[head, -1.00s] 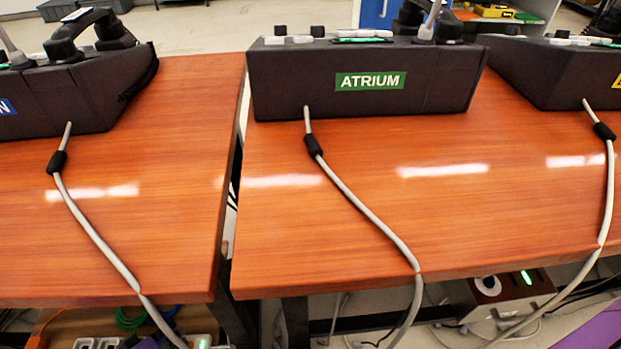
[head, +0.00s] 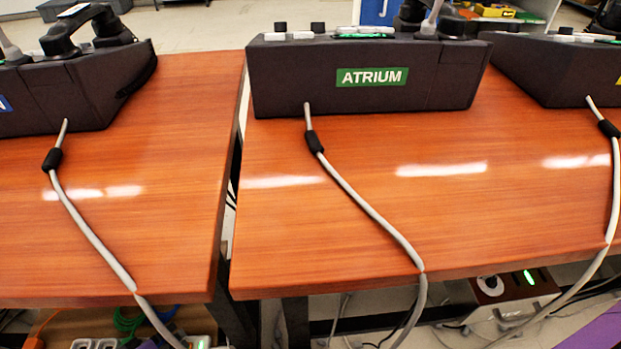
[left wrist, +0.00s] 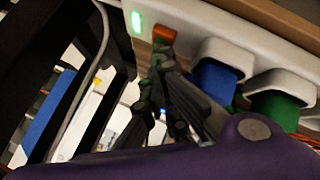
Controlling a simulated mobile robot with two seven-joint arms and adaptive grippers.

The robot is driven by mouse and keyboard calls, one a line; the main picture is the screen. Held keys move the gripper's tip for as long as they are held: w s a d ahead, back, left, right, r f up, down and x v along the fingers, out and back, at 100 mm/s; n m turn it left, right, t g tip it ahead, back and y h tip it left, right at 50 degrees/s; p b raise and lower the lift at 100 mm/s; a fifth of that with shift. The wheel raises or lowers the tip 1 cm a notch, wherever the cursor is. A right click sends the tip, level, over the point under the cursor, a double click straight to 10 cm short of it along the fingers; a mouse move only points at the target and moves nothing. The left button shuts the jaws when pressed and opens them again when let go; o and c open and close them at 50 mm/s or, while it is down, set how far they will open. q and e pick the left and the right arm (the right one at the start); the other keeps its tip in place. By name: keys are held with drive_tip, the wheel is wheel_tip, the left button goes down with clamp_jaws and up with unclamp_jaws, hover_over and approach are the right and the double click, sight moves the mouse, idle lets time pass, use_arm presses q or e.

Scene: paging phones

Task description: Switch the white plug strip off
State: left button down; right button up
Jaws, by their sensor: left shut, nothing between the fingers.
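The white plug strip (left wrist: 258,50) crosses the top right of the left wrist view. Its small light (left wrist: 137,22) glows green. An orange switch (left wrist: 164,34) sits beside the light, then a blue plug (left wrist: 217,80) and a green plug (left wrist: 276,108) in their sockets. My left gripper (left wrist: 160,62) is shut and empty, with its tips close to the orange switch; whether they touch it I cannot tell. In the head view a strip (head: 83,344) shows only in part at the bottom left edge, below the desk. My right gripper is not in view.
The wooden desk (head: 340,225) has a gap between its two tops. The ATRIUM phone console (head: 300,85) stands on it, with another console at each side. Grey cords hang over the front edge. A white box (head: 515,295) with a green light is under the desk at right.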

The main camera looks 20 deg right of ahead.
use_arm(q)
drive_tip(key=shift+r+p, duration=0.5)
drive_tip(key=shift+r, duration=0.15)
wheel_tip(320, 180, up, 6)
drive_tip(key=p, duration=0.4)
idle(0.3)
drive_tip(key=shift+a, duration=0.1)
